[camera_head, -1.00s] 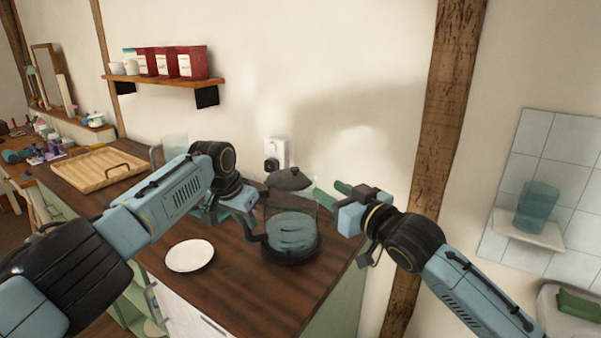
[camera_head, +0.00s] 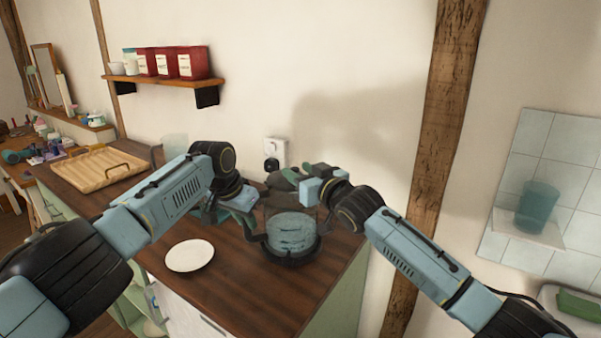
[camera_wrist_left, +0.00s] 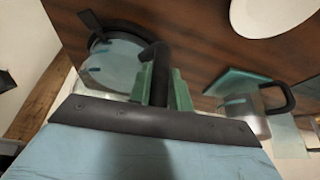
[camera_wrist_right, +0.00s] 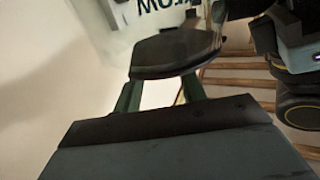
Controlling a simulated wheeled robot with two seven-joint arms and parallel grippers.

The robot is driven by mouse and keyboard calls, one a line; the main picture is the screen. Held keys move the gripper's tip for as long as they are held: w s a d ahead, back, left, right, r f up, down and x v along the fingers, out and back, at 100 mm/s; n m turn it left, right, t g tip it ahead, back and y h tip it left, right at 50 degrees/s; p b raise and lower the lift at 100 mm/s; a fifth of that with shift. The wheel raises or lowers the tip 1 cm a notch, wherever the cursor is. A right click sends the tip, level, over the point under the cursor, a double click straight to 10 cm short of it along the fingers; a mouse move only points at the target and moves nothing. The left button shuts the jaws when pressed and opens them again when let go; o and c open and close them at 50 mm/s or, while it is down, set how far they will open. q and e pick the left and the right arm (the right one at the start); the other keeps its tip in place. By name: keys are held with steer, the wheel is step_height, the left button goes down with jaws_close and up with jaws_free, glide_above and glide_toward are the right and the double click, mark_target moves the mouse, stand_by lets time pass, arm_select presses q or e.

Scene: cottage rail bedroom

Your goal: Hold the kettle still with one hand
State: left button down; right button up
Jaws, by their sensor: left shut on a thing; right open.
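The kettle (camera_head: 291,233) has a clear glass body and a dark base and stands on the wooden counter. It also shows in the left wrist view (camera_wrist_left: 112,68). My left gripper (camera_head: 246,218) is at the kettle's left side. Its green fingers (camera_wrist_left: 164,88) are shut on the black kettle handle (camera_wrist_left: 157,62). My right gripper (camera_head: 287,181) is open above the kettle, at its dark lid. The right wrist view shows the lid (camera_wrist_right: 175,52) just beyond the open fingers (camera_wrist_right: 160,92). The right gripper partly hides the lid in the head view; I cannot tell whether they touch.
A wooden tray (camera_head: 98,172) and a glass vessel with a black handle (camera_wrist_left: 262,112) are further left. A wall socket (camera_head: 275,152) is behind the kettle. A timber post (camera_head: 440,130) stands right.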

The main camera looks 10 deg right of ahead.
jaws_close()
stand_by(0.3)
